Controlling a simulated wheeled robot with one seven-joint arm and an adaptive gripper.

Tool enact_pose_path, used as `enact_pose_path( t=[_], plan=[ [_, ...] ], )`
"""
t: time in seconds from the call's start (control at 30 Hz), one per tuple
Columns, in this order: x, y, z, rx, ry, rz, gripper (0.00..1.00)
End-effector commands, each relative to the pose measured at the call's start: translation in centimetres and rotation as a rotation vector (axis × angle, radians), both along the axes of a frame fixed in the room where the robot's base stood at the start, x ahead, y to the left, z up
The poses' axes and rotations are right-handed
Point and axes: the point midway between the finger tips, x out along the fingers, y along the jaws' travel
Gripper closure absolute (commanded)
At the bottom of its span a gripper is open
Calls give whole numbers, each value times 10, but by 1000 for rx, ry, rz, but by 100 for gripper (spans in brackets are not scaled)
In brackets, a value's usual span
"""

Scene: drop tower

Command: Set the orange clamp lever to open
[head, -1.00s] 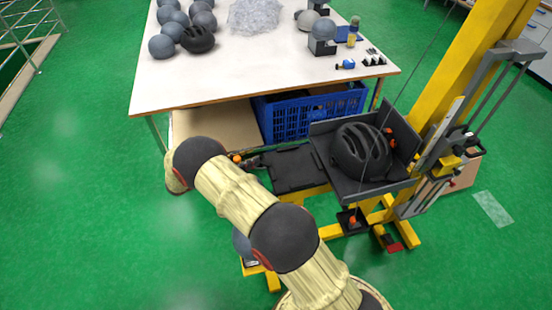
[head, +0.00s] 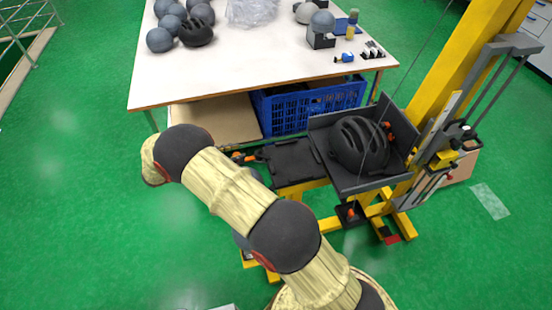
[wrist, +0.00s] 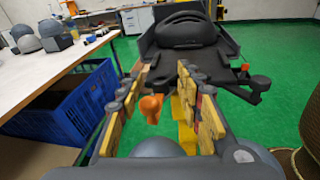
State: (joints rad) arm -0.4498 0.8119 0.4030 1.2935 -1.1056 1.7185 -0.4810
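In the wrist view an orange knob-like piece (wrist: 152,108) shows between my gripper's fingers, with a gap on both sides; I take it as the clamp lever, but its angle is hard to read. My gripper (wrist: 168,100) is open, with yellow pads on both fingers. A second orange piece (wrist: 245,67) shows on a dark bracket at the right. In the head view my arm hides most of my gripper. Small orange parts show beside the dark plate (head: 238,155), on the tray wall (head: 388,130) and low on the frame (head: 351,213).
A black helmet (head: 358,146) sits in the dark tray (head: 352,185) on the yellow tower (head: 468,65). A blue crate (head: 295,116) stands under the white table (head: 250,72), which holds grey balls and another helmet. The green floor at the left is clear.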

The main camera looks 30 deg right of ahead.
Motion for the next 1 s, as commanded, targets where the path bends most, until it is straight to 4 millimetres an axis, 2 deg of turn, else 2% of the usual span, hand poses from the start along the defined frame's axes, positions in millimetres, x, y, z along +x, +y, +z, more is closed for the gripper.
enact_pose_path(
  t=[0.1, 0.43, 1.0],
  plan=[
    [-6, -9, 17, 57, -39, -36, 64],
    [-30, -30, 54, 210, -141, -131, 64],
    [-85, -55, 107, 469, -345, -297, 64]
  ],
)
